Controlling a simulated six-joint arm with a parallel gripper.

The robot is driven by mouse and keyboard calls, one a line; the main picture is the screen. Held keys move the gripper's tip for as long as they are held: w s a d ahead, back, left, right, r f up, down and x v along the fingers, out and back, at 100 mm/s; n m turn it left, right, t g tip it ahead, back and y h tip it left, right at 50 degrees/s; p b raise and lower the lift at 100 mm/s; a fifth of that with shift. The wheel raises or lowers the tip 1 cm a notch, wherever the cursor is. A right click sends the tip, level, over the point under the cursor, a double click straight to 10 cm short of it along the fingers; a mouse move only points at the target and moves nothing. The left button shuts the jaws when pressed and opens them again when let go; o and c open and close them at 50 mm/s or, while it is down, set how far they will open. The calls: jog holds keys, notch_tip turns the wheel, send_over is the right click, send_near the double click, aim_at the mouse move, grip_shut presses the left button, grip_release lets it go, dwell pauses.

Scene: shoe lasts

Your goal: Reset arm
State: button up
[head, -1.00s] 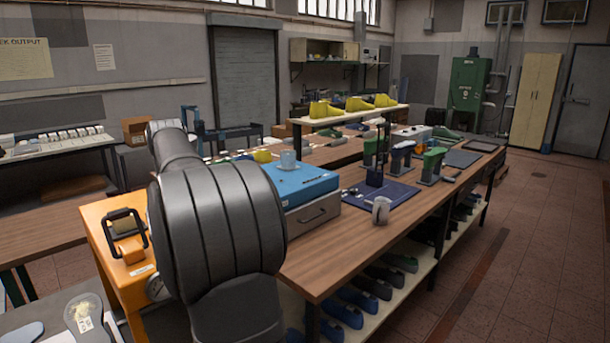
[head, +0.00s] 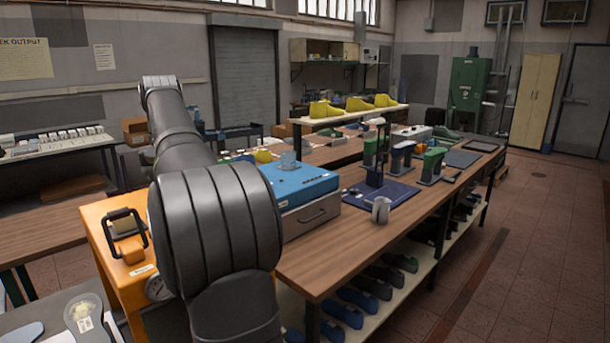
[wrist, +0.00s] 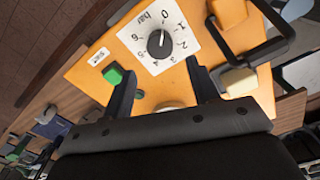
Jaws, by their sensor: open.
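My gripper (wrist: 160,85) is open and empty in the wrist view, with its two dark fingers spread apart. Beyond the fingers is an orange machine (wrist: 95,62) with a white pressure dial (wrist: 159,40) marked in bar. A green part (wrist: 114,73) shows beside the left finger. In the head view my grey arm reaches over the same orange machine (head: 103,232), and the gripper itself is hidden there.
A wooden bench (head: 330,262) carries a blue-topped box (head: 297,183), a grey mug (head: 381,210) and several upright shoe lasts (head: 402,160) on or beside a dark blue mat (head: 392,196). Shoes fill the shelf underneath. The floor at right is clear.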

jog(key=n, duration=0.1)
jog(key=f+n, duration=0.1)
jog(key=n, duration=0.2)
jog(key=shift+f+n, duration=0.35)
jog(key=shift+n, duration=0.05)
jog(key=n, duration=0.1)
jog(key=f+n, duration=0.1)
jog(key=n, duration=0.2)
jog(key=shift+f+n, duration=0.3)
jog(key=shift+f, duration=1.85)
